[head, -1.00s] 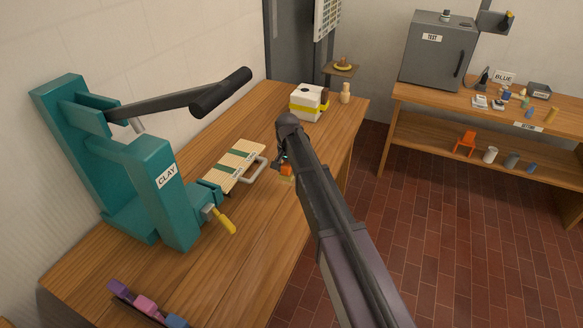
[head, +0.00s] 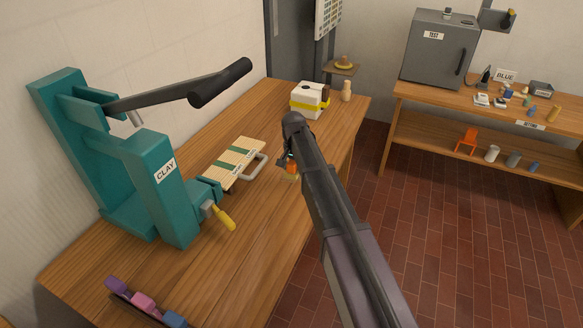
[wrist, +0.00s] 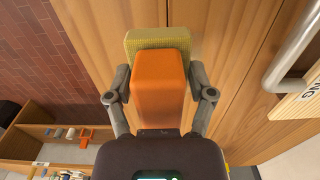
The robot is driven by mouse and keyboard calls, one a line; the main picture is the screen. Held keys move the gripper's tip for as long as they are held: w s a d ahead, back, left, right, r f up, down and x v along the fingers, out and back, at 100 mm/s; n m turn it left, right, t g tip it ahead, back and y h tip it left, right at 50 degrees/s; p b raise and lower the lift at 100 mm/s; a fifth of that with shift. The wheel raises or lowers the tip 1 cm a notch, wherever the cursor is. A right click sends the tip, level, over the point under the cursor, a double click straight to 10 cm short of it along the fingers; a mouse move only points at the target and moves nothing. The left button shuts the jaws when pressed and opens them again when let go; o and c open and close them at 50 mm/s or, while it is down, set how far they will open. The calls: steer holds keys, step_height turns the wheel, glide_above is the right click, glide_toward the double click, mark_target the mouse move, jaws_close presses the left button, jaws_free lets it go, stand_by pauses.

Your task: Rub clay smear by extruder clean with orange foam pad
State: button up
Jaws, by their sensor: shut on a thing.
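The orange foam pad (wrist: 160,85) is between the two fingers of my gripper (wrist: 160,96), which is shut on it. A yellow-green layer (wrist: 145,38) shows at the pad's far end; I cannot tell if it is part of the pad. In the head view, the pad (head: 292,168) is small and partly hidden by my arm, over the right part of the bench. The teal extruder (head: 160,190), labelled CLAY, stands at the left, well apart from the gripper. I cannot make out a clay smear in either view.
A slatted board (head: 235,163) with a metal handle (head: 255,168) lies between extruder and gripper. A yellow-and-white box (head: 309,100) stands at the wooden bench's (head: 270,220) far end. Coloured blocks (head: 143,302) sit at the front. The extruder's lever (head: 180,92) juts over the bench.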

mark_target(293, 185)
steer(key=shift+f+b, duration=1.85)
steer(key=shift+f, duration=0.25)
steer(key=shift+f+b, duration=1.05)
steer(key=shift+w+d+r, duration=0.1)
steer(key=shift+w+d, duration=0.2)
steer(key=shift+w, duration=0.55)
steer(key=shift+w+d+r, duration=0.1)
steer(key=shift+w+d, duration=0.2)
steer(key=shift+w, duration=0.5)
steer(key=shift+w+d+f, duration=0.1)
steer(key=shift+w+d, duration=0.2)
steer(key=shift+w, duration=0.5)
steer(key=shift+w+d+f, duration=0.1)
steer(key=shift+w+d, duration=0.15)
steer(key=shift+w, duration=0.5)
steer(key=shift+w, duration=0.1)
steer(key=shift+w+d+r, duration=0.1)
steer(key=shift+w+d, duration=0.2)
steer(key=shift+w, duration=0.5)
steer(key=shift+w+d, duration=0.3)
steer(key=shift+w, duration=0.45)
